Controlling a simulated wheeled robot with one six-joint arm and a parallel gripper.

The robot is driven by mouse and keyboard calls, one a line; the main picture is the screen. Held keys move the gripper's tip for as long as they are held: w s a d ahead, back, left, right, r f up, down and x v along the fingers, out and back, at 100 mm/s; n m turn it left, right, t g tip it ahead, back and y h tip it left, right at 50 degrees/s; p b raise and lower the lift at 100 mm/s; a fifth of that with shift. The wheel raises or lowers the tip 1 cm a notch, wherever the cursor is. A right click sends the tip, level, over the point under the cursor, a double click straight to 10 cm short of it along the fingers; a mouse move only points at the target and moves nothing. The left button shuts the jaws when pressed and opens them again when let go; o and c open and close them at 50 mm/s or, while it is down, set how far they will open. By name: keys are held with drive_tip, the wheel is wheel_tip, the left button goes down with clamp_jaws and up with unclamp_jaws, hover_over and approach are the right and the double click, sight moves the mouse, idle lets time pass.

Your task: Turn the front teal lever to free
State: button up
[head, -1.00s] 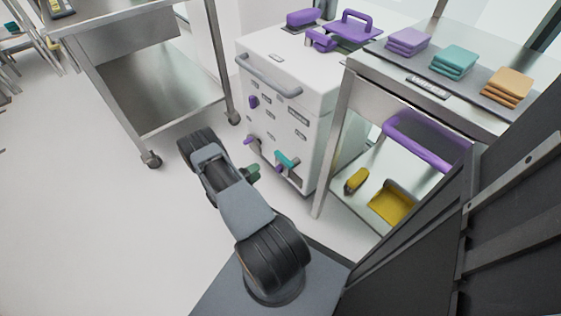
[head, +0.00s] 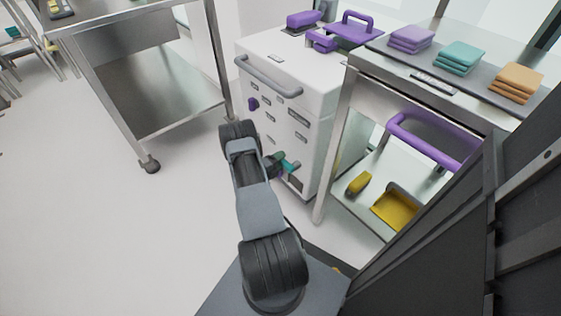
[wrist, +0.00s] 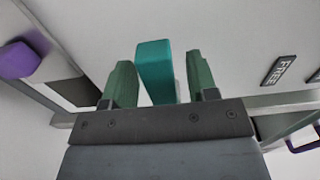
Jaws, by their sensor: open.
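The teal lever (wrist: 155,72) is on the lower front of the white cabinet (head: 290,82). In the wrist view it stands between the two green fingers of my gripper (wrist: 161,80), which is open. A gap shows between the lever and the right finger; the left finger is close beside it, and contact cannot be told. In the head view the lever (head: 290,165) shows just right of my gripper (head: 277,162), partly hidden by it. A dark label reading FREE (wrist: 280,70) is on the panel to the right of the lever.
A purple knob (wrist: 18,60) lies left of my gripper in the wrist view. A steel table (head: 345,130) stands close on the right of the cabinet, with a purple handle (head: 430,142) below its top. A wheeled steel cart (head: 150,100) stands at left. Open floor lies left of my arm.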

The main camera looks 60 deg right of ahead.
drive_tip(key=shift+d, duration=0.1)
drive_tip(key=shift+c, duration=0.2)
clamp_jaws()
idle(0.4)
